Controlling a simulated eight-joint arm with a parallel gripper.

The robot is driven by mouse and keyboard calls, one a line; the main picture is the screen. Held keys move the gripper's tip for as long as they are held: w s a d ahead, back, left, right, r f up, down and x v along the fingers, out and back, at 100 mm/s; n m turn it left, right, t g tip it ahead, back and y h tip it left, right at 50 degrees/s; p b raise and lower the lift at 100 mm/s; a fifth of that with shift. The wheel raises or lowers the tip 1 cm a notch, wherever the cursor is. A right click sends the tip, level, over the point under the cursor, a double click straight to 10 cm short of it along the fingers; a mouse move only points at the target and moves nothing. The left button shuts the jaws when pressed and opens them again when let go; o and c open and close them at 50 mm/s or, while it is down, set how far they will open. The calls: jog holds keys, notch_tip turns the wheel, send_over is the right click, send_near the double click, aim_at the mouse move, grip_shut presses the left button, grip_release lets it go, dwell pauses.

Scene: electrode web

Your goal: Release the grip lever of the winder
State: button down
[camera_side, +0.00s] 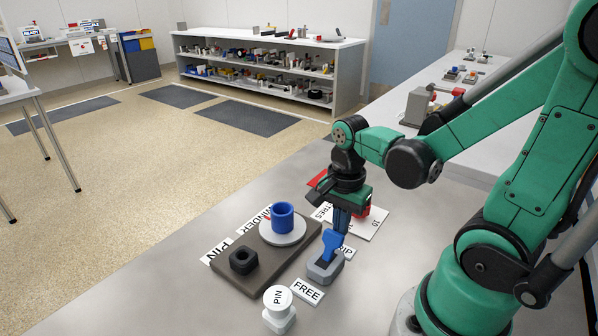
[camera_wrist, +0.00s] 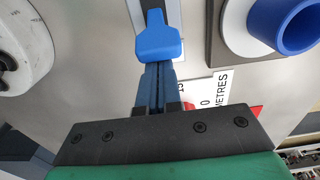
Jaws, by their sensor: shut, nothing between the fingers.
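The grip lever is a blue paddle (camera_side: 331,241) rising from a small grey base (camera_side: 323,271). It stands between the GRIP label (camera_side: 346,251) and the FREE label (camera_side: 307,291) and looks roughly upright. The winder has a blue cylinder (camera_side: 283,219) on a pale disc (camera_side: 283,235). My gripper (camera_side: 337,229) points down at the lever's top with its fingers shut and empty. In the wrist view the lever's blue head (camera_wrist: 158,38) lies just beyond my shut fingertips (camera_wrist: 157,66). I cannot tell whether they touch.
A dark baseboard (camera_side: 247,281) carries the winder and a black block (camera_side: 243,260) with a hole. A white scale card (camera_side: 366,221) lies behind my gripper. The bench at left is clear.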

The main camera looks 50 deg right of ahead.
aim_at(330, 247)
jog(key=shift+a, duration=0.15)
jog(key=shift+a+r+h, duration=0.3)
jog(key=shift+a+h, duration=0.25)
jog(key=shift+h, duration=0.45)
jog(key=shift+a+r, duration=0.25)
jog(key=shift+a, duration=1.05)
jog(key=shift+r, duration=0.8)
